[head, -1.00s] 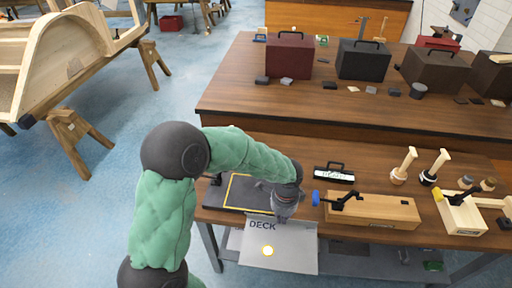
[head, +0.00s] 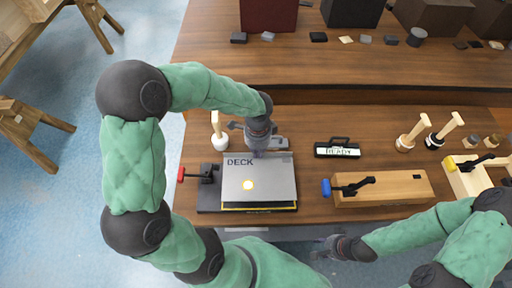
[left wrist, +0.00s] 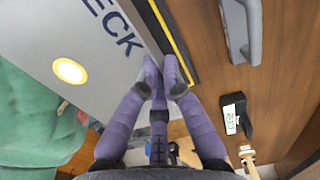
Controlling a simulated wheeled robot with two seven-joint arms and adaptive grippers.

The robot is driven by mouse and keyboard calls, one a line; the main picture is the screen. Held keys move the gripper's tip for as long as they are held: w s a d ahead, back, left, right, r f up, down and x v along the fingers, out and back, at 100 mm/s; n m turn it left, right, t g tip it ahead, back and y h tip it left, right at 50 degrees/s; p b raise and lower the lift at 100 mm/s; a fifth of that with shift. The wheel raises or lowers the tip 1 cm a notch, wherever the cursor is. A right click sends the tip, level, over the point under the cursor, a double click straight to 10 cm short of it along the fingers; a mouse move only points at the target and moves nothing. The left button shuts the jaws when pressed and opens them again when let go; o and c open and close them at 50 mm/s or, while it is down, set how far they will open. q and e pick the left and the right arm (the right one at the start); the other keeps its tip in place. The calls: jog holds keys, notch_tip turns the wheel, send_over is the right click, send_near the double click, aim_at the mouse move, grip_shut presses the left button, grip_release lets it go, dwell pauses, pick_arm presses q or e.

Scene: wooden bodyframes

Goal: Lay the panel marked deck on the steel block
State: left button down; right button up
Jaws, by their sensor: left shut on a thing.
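The grey panel marked DECK (head: 270,183) has a pale yellow spot and lies roughly flat over the dark steel block (head: 208,196). The block's yellow outline shows along the panel's lower and right edges. I cannot tell whether the panel touches the block. My left gripper (head: 257,153) is shut on the panel's far edge, beside the lettering. In the left wrist view the fingertips (left wrist: 163,75) meet at the edge of the panel (left wrist: 60,35), with the yellow line just beyond. My right gripper (head: 322,248) is in front of the bench; its fingers are too small to read.
A red-handled clamp (head: 198,174) stands at the block's left. A white-footed mallet (head: 217,130) and a grey handled tool (head: 279,142) are behind the panel. A black READY sign (head: 337,149) and a wooden block with a blue-tipped clamp (head: 385,191) are to the right.

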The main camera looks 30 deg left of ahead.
aim_at(257, 161)
pick_arm(q)
jog(key=shift+f+b, duration=1.75)
jog(key=shift+f, duration=0.3)
jog(key=shift+f+b, duration=0.6)
jog(key=shift+f, duration=0.35)
jog(key=shift+f, duration=0.2)
jog(key=c, duration=1.3)
grip_release()
jog(key=shift+o, duration=0.2)
jog(key=o, duration=0.5)
